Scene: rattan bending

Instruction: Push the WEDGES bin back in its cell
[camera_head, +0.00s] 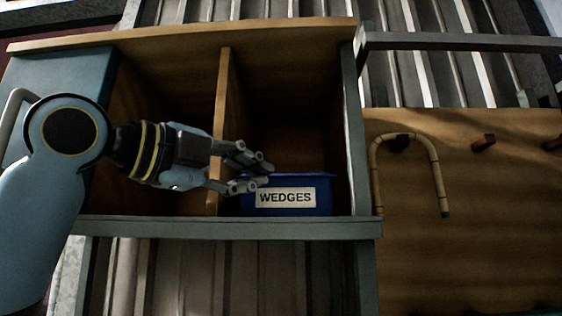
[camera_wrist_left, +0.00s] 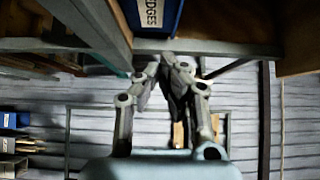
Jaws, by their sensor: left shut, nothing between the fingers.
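The blue WEDGES bin (camera_head: 325,192) sits low in the right-hand cell (camera_head: 292,100) of a wooden shelf unit, its white label facing out. Part of the bin also shows at the top of the left wrist view (camera_wrist_left: 168,14). My left gripper (camera_head: 263,173) is shut and empty, in front of the bin's upper left part in the head view, covering that corner. I cannot tell whether its fingers touch the bin. In the left wrist view the fingers (camera_wrist_left: 168,68) come together just below the bin and the shelf edge. My right gripper is not in view.
An upright wooden divider (camera_head: 222,120) parts the two cells, and a grey front rail (camera_head: 230,228) runs below the bin. A grey post (camera_head: 352,130) closes the right side. A bent rattan cane (camera_head: 376,170) hangs on the pegged wooden board (camera_head: 480,230) at right.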

